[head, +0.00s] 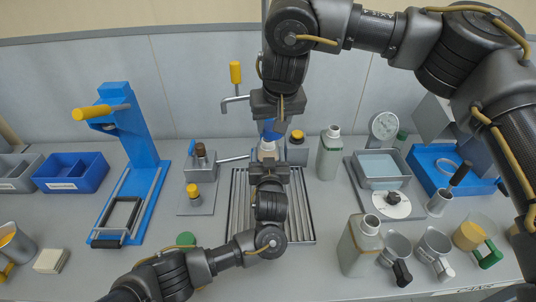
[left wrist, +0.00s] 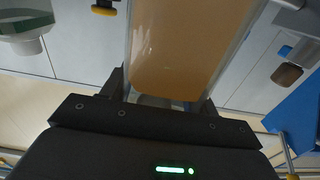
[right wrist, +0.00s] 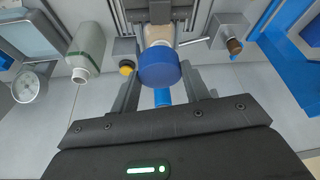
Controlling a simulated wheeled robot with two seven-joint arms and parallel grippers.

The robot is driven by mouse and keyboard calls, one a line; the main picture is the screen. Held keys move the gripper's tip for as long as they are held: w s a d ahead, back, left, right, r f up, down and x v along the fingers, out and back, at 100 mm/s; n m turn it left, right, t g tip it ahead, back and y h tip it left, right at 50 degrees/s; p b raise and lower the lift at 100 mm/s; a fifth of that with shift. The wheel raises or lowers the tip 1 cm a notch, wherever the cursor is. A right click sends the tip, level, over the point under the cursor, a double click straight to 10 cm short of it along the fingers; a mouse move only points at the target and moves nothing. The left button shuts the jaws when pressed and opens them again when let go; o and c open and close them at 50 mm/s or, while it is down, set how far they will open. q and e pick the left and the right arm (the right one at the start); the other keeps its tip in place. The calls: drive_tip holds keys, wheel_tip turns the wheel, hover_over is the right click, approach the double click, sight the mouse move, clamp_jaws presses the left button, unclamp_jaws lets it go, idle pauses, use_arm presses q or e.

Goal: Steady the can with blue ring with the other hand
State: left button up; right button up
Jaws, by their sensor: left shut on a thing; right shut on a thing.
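The can (head: 268,146) stands upright in the middle, over the grated tray. In the left wrist view it is a clear-walled body with tan contents (left wrist: 185,50); no blue ring is clear to see on it there. My left gripper (head: 268,167) is shut on it from the front. A round blue cap-like piece (right wrist: 160,68) with a narrow blue stem is at the can's top end. My right gripper (head: 271,120), coming in from behind and above, is shut on the blue piece by its stem (right wrist: 163,97). I cannot tell whether cap and can touch.
The grated tray (head: 238,205) lies below both grippers. A block with a yellow knob (head: 297,150) and a pale bottle (head: 329,155) stand close on the right. A blue lever press (head: 140,140) is at the left. Mugs and another bottle (head: 360,245) crowd the front right.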

use_arm(q)
drive_tip(key=shift+f, duration=0.15)
use_arm(e)
drive_tip(key=s, duration=0.1)
drive_tip(key=s+r, duration=0.1)
drive_tip(key=shift+s+d+r, duration=0.15)
drive_tip(key=shift+s+d, duration=0.05)
drive_tip(key=shift+s, duration=0.15)
use_arm(q)
drive_tip(key=o, duration=1.3)
use_arm(e)
drive_tip(key=shift+w, duration=0.1)
use_arm(q)
drive_tip(key=s, duration=1.2)
